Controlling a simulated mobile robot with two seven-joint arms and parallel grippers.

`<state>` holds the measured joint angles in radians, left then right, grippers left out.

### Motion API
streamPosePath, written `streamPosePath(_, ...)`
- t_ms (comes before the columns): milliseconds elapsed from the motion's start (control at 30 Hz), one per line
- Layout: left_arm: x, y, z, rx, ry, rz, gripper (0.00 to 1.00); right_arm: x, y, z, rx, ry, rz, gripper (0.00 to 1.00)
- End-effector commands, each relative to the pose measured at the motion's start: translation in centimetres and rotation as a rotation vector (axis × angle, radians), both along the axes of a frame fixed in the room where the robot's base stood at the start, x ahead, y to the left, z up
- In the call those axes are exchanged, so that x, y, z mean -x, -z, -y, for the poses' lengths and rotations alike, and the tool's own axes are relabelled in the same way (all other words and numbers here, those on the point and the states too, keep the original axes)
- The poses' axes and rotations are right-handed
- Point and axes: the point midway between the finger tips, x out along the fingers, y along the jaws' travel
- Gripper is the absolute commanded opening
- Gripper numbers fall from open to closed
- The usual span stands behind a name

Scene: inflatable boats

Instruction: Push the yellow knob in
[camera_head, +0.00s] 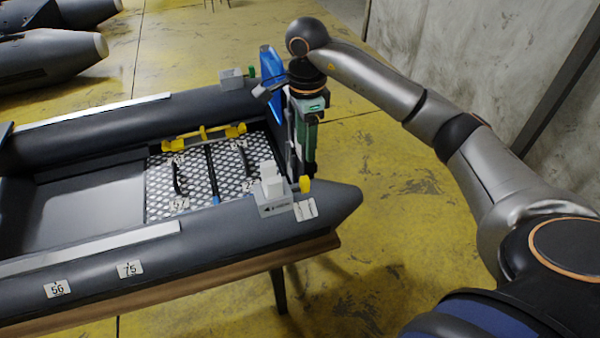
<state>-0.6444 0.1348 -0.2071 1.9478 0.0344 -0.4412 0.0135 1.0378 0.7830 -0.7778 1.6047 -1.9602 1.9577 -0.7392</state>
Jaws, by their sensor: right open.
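The yellow knob (305,184) sticks out at the back right side of a grey box (275,198) on the near tube of the grey inflatable boat (150,248). My right arm reaches in from the right, and its gripper (302,172) points down at the boat's end, just behind the knob. The gripper is open, with its fingertips partly hard to make out against the boat. I cannot tell whether it touches the knob. My left gripper is not in view.
A similar grey box (231,79) with a green knob (251,71) sits on the far tube. A blue panel (271,85) stands by my wrist. A yellow bar (203,137) lies across the boat's floor. Other boats (50,58) stand at upper left. Yellow floor (400,200) at right is clear.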

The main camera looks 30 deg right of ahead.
Motion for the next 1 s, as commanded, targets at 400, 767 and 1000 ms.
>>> streamPosePath(400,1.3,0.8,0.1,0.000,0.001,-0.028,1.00,0.1,8.3,-0.2,-0.006,-0.001,-0.004,0.57)
streamPosePath(767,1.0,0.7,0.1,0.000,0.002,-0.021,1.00,0.0,11.3,-0.2,-0.006,-0.002,0.000,0.57)
streamPosePath(1000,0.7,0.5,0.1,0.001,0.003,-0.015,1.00,0.0,11.3,-0.2,-0.006,-0.002,0.000,0.56)
